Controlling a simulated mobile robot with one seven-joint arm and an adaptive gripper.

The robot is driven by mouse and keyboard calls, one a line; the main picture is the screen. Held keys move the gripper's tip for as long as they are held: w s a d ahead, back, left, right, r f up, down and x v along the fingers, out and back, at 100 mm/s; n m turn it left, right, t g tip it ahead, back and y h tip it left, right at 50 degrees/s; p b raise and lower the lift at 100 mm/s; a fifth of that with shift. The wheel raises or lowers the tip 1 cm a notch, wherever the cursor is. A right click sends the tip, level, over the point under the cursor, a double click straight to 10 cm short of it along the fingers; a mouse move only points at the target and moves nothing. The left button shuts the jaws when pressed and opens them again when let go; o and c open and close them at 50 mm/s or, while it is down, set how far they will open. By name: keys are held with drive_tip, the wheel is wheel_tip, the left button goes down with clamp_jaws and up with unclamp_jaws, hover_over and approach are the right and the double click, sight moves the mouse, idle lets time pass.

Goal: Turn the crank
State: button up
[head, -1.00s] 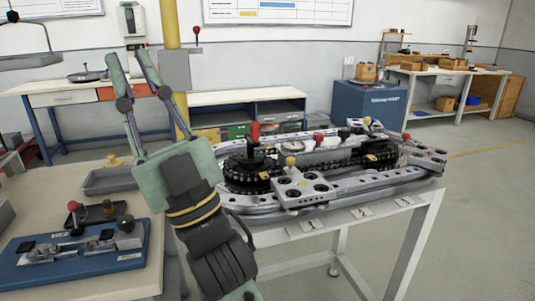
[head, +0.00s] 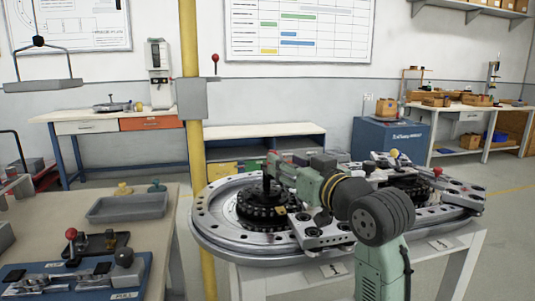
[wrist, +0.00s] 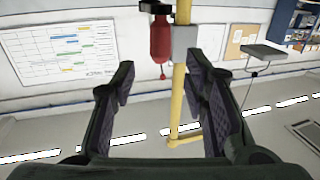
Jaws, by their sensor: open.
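The crank stands at the left end of the ring track (head: 215,240); its dark post (head: 267,188) rises from a black toothed wheel. My gripper (head: 274,160) reaches leftward at the top of this post, and its fingers hide the red grip in the head view. In the wrist view, which looks upside down, the red grip (wrist: 160,40) shows between the two open fingers of my gripper (wrist: 160,72). I see a gap on either side of it.
A yellow pole (head: 193,150) with a grey box stands behind the track's left end. A near bench at left holds a grey tray (head: 128,207) and a blue fixture (head: 75,275). My arm covers the track's middle.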

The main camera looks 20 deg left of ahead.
drive_tip(key=p, duration=0.1)
hover_over(267, 175)
drive_tip(key=d, duration=0.1)
drive_tip(key=shift+w, duration=0.25)
drive_tip(key=shift+c, duration=0.3)
clamp_jaws()
idle(0.4)
